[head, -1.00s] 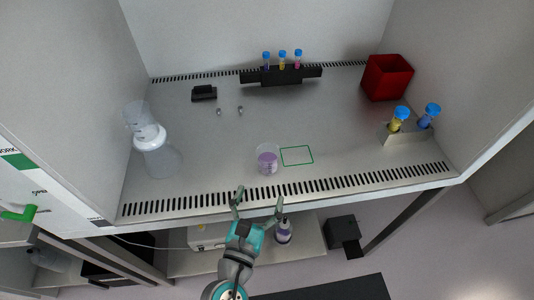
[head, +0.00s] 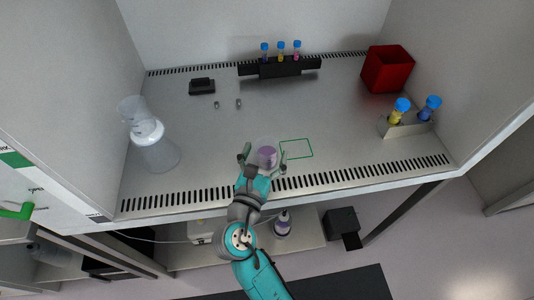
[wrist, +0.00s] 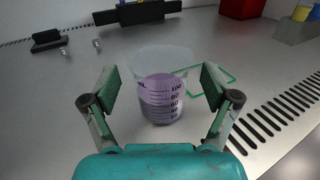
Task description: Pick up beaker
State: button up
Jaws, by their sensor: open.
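The beaker (head: 267,154) is clear, with purple liquid and printed graduation marks. It stands upright on the metal work surface, left of a green outlined rectangle (head: 297,148). In the wrist view the beaker (wrist: 162,100) is centred ahead, its rim toward the top. My gripper (head: 263,153) is open, with one finger on each side of the beaker. In the wrist view my gripper (wrist: 158,90) shows gaps between both fingers and the beaker, so it appears not to touch it.
A black rack (head: 280,68) with capped tubes is at the back. A red bin (head: 387,70) and a metal tube holder (head: 404,128) are at the right. A slotted vent (head: 340,176) runs along the front edge.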

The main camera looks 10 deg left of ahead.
jog(key=shift+w+d, duration=0.15)
jog(key=shift+w, duration=0.65)
jog(key=shift+c, duration=0.3)
jog(key=c, duration=1.3)
jog(key=shift+o, duration=0.2)
notch_tip(320, 180, up, 10)
